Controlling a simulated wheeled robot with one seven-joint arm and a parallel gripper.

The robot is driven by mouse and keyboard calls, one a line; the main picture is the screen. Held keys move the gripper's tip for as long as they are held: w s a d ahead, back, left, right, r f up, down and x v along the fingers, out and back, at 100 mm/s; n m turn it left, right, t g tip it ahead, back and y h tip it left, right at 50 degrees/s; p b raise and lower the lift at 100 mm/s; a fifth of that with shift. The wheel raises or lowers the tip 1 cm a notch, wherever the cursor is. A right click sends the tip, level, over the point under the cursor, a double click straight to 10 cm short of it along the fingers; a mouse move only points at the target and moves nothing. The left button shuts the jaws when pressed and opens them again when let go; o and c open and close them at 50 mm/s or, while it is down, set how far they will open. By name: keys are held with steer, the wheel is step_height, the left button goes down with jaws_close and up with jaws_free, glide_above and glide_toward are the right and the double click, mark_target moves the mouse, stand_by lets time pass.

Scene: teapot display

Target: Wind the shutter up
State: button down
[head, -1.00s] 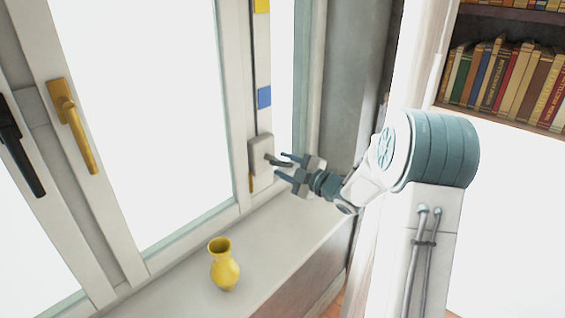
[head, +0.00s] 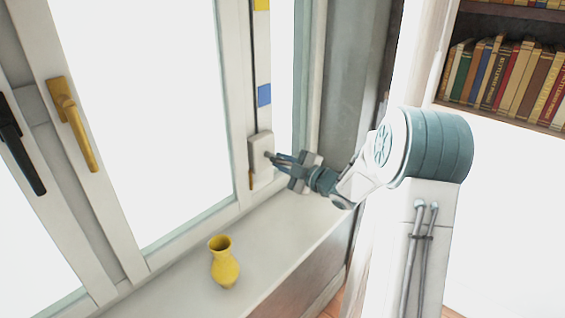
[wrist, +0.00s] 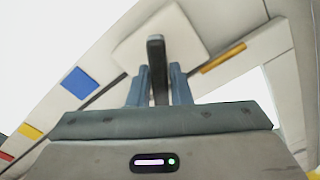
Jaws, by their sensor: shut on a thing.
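The winder box (head: 255,152) is a white block on the window post, low on the right, and it also shows in the wrist view (wrist: 185,38). A dark crank handle (wrist: 156,52) sticks out from it towards me. My gripper (head: 277,160) is at the box, its blue-grey fingers shut on the crank handle. In the wrist view the handle stands between the two fingers of my gripper (wrist: 158,88). A narrow strip above the box carries a blue mark (head: 264,96) and a yellow mark (head: 262,5). The shutter itself cannot be made out.
A yellow vase (head: 225,268) stands on the pale sill (head: 285,232). A gold window handle (head: 76,130) and a black one (head: 22,150) are at the left. A small orange bar (head: 251,180) is beside the box. A bookshelf (head: 510,75) is at the upper right.

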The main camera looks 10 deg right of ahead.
steer(key=m+p, duration=0.1)
steer(key=m, duration=0.4)
steer(key=m+p, duration=0.2)
steer(key=m, duration=0.3)
steer(key=shift+r+m+p, duration=0.1)
steer(key=shift+m+p, duration=0.3)
steer(key=m+p, duration=0.4)
steer(key=m, duration=0.2)
steer(key=m+p, duration=0.3)
steer(key=m, duration=0.2)
steer(key=shift+s, duration=0.1)
steer(key=shift+a, duration=0.1)
steer(key=shift+f, duration=0.2)
steer(key=c, duration=1.3)
jaws_free()
steer(key=shift+c, duration=0.2)
steer(key=shift+s, duration=0.1)
